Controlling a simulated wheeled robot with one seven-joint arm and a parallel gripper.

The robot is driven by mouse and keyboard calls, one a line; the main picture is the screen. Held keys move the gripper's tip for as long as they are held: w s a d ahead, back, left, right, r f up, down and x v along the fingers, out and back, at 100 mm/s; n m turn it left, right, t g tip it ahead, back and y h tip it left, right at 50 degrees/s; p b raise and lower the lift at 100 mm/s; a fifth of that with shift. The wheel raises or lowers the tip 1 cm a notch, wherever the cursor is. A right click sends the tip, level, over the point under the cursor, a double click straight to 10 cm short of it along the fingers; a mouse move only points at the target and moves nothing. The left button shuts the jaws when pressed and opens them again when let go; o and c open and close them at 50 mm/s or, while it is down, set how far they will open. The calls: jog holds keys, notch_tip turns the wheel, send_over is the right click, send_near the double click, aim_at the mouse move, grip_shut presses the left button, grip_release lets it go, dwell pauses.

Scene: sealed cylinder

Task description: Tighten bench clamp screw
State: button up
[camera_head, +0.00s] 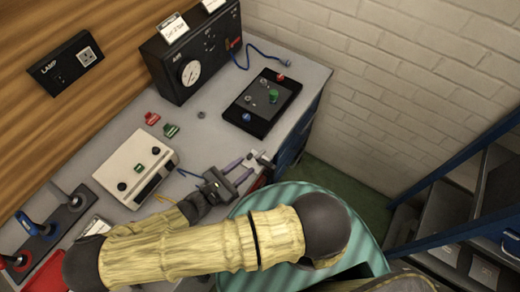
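My gripper (247,166) reaches over the right front part of the grey bench, with its two thin purple-grey fingers apart and nothing visible between them. A small pale metal piece (262,158), which looks like the bench clamp and its screw, sits at the bench's front edge just beyond the fingertips. The fingertips are close to it; I cannot tell whether they touch it. The screw's thread and how far it is turned are too small to make out. My arm covers part of the bench's front edge.
A black gauge box (191,52) stands at the back of the bench. A black panel (262,101) with knobs lies beyond the clamp. A white control box (136,168) and red and green connectors (171,130) are left of the gripper. Blue stairs rise at the right.

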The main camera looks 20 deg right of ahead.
aim_at(254, 160)
jog(key=p+x, duration=0.2)
jog(key=x, duration=0.4)
jog(key=shift+d+r, duration=0.15)
jog(key=shift+d, duration=0.25)
jog(key=shift+w+d+p, duration=0.25)
jog(key=shift+d+p, duration=0.1)
jog(key=shift+d, duration=0.15)
grip_shut()
